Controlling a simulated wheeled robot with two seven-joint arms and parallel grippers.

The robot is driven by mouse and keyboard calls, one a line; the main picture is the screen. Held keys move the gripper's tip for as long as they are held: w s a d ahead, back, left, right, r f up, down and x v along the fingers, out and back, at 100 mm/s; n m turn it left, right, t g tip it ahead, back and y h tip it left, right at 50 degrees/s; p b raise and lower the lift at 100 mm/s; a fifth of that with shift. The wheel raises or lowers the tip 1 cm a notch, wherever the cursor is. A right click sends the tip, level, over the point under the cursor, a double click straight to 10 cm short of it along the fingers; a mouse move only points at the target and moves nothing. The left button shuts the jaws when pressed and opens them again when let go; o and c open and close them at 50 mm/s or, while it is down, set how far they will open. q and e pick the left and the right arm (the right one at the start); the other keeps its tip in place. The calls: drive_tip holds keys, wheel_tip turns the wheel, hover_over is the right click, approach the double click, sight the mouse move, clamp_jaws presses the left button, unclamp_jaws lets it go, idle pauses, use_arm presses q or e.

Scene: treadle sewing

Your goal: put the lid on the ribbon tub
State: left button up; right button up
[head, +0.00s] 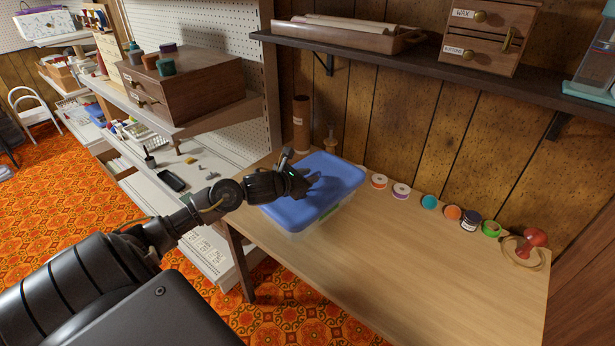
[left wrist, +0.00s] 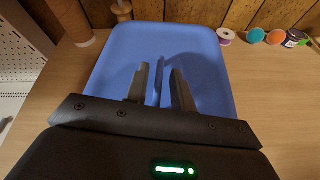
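The blue lid (head: 335,178) lies over the top of the ribbon tub (head: 312,228), a clear-sided box on the wooden table near its left end. I cannot tell whether its rim is fully seated. The lid fills the middle of the left wrist view (left wrist: 205,55). My left gripper (head: 308,180) is above the lid, reaching in from the left. In the left wrist view its two fingers (left wrist: 161,88) are apart, with a narrow darker blue strip, a ridge or a shadow, between them. They do not visibly pinch anything. My right gripper is not in view.
A brown cylinder (head: 301,122) and a wooden spindle (head: 331,140) stand behind the tub. Several spools, including an orange one (head: 379,181), line the wall to a red-topped item (head: 532,241). A shelf (head: 400,62) overhangs the back. The table's front right is clear.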

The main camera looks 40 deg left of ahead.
use_arm(q)
drive_tip(key=shift+o, duration=0.5)
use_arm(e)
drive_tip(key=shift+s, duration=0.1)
use_arm(q)
drive_tip(key=shift+s, duration=0.25)
drive_tip(key=b+v, duration=0.1)
drive_tip(key=v, duration=0.8)
drive_tip(key=shift+s, duration=0.1)
drive_tip(key=shift+s+r, duration=0.3)
drive_tip(key=shift+s, duration=0.25)
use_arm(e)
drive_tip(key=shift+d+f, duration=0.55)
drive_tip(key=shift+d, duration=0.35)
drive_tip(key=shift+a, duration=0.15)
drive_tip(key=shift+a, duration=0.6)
